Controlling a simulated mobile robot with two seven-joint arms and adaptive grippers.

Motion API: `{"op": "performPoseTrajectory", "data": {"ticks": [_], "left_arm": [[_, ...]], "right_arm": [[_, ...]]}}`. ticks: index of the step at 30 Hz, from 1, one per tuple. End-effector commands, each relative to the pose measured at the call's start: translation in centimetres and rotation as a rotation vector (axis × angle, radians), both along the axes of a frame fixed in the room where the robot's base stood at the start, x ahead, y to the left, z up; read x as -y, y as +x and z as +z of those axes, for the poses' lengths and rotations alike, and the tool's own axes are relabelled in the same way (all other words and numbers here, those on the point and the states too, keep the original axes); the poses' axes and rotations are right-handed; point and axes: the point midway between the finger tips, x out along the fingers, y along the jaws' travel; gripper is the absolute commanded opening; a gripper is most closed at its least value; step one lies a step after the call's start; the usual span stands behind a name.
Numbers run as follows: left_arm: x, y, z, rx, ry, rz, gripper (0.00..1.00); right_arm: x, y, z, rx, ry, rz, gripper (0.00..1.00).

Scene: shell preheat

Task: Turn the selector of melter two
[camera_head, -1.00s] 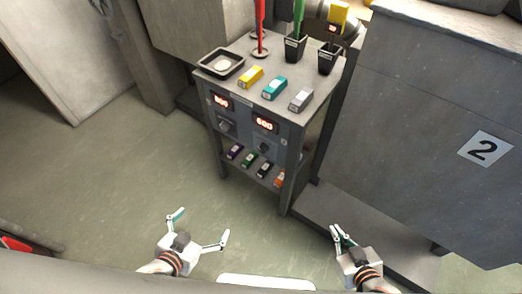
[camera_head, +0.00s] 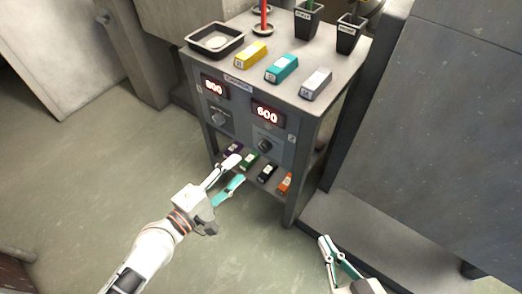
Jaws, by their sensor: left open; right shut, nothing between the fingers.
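The cart's front panel has two round selector knobs. The right selector (camera_head: 265,145), dark and round, sits below a red display (camera_head: 267,115) reading 600, beside a small label that looks like a 2. The left selector (camera_head: 218,118) sits below a display (camera_head: 214,87) that appears to read 800. My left gripper (camera_head: 238,170) is open and empty, its fingers pointing up toward the cart, in front of the lower shelf and below the panel. It is apart from both knobs in the picture. My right gripper (camera_head: 325,240) is shut and empty, low at the right of the cart.
Yellow (camera_head: 251,54), teal (camera_head: 281,68) and grey (camera_head: 316,83) bars lie on the cart top, with a black tray (camera_head: 216,40) and dark cups (camera_head: 308,18) behind. Several small bars lie on the lower shelf. A grey cabinet (camera_head: 435,120) stands right; floor left is clear.

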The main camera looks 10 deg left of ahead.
Motion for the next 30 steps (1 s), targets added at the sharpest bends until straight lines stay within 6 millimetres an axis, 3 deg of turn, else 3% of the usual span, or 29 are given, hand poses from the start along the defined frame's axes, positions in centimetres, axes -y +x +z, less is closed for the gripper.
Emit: {"op": "performPoseTrajectory", "data": {"ticks": [1, 9, 15, 23, 30], "left_arm": [[0.3, 0.2, -2.8, -0.074, -0.103, 0.003, 0.44], [1.0, 3.4, -6.4, -0.362, -0.671, 0.024, 0.44], [1.2, 5.0, -7.5, -0.512, -0.951, 0.029, 0.44], [1.7, 6.6, -6.6, -0.548, -1.044, 0.022, 0.44], [3.6, 9.7, -6.2, -0.542, -1.041, 0.020, 0.44]], "right_arm": [[-0.3, -0.9, -2.2, -0.039, 0.019, -0.003, 0.00], [-1.4, -1.5, -4.3, -0.083, 0.106, -0.021, 0.00], [-1.6, -1.4, -4.6, -0.093, 0.147, -0.035, 0.00], [-1.3, -0.8, -3.7, -0.071, 0.138, -0.033, 0.00], [-0.1, -0.2, -3.1, -0.042, 0.045, -0.012, 0.00]]}}
